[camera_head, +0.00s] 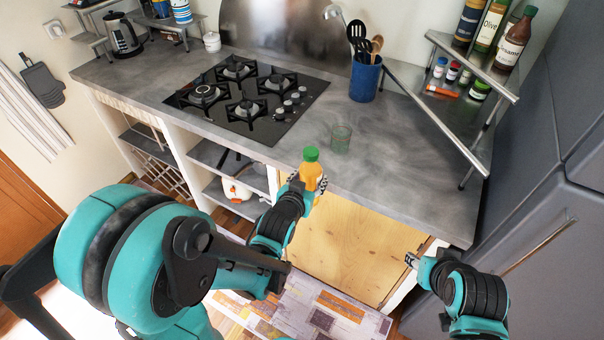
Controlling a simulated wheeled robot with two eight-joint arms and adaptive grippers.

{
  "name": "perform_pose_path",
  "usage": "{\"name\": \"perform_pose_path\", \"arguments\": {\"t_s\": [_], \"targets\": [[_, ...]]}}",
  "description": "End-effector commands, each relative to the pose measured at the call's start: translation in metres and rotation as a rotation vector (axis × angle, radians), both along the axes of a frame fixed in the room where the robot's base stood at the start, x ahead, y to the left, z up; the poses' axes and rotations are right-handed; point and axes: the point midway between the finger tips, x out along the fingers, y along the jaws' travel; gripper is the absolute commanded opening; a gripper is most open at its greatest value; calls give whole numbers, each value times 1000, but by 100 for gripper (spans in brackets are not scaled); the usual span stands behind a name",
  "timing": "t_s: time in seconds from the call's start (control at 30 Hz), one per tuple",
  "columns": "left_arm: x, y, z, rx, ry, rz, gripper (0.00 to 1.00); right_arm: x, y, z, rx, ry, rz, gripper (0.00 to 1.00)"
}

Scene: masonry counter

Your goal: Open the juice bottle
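The juice bottle (311,172) is orange with a green cap (311,154) on top. It is upright near the counter's front edge, and its lower part is hidden. My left gripper (307,184) is around the bottle's lower body, with its fingers on both sides, and looks shut on it. My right gripper (411,261) is at the lower right, in front of the cabinet and apart from the bottle. Its fingers are small and seen edge-on, so I cannot tell whether it is open or shut.
A gas hob (246,98) lies to the left, a blue utensil holder (365,80) at the back. A metal corner shelf (462,85) holds bottles and jars. The counter's right front is clear.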

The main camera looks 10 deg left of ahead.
Motion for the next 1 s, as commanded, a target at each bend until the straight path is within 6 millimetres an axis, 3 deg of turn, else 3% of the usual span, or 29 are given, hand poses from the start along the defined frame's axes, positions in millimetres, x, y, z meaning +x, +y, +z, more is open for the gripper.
{"name": "perform_pose_path", "arguments": {"t_s": [0.47,0.9,0.97,1.0], "targets": [[7,-37,-22,-4,-2,-266,0,0,0,0,0,0,0,40],[15,-99,-56,-3,-6,-698,0,0,0,0,0,0,0,40],[15,-103,-58,-3,-5,-727,0,0,0,0,1,0,-1,53],[15,-105,-59,-3,-6,-739,0,1,0,1,5,2,-5,53]]}}
